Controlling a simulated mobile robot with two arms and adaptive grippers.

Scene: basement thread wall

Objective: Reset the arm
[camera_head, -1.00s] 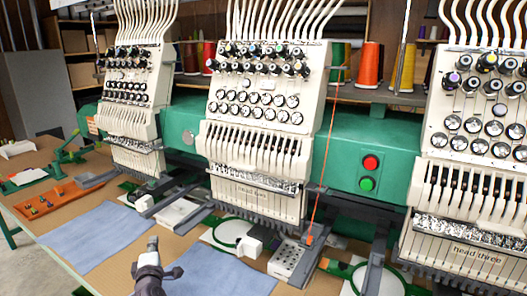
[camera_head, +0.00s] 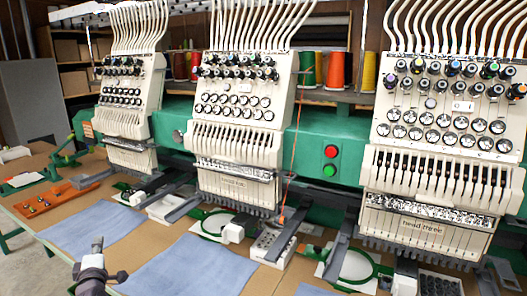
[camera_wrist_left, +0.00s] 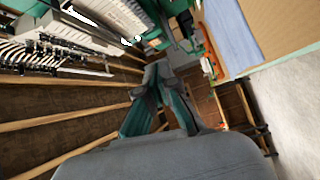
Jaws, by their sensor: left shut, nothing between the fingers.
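My left gripper (camera_head: 97,245) is at the bottom left of the head view, pointing up in the picture. It is in front of the blue cloths on the table and holds nothing. In the left wrist view its two dark fingers (camera_wrist_left: 158,72) are together, with no object between them. My right gripper is in neither view.
A long table (camera_head: 150,240) carries blue cloths (camera_head: 95,228) and an orange tray (camera_head: 50,198) with small parts. Behind stand three embroidery machine heads (camera_head: 238,130) on a green beam, with grey arms and green hoops (camera_head: 350,265) below. Thread cones (camera_head: 336,70) stand at the back.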

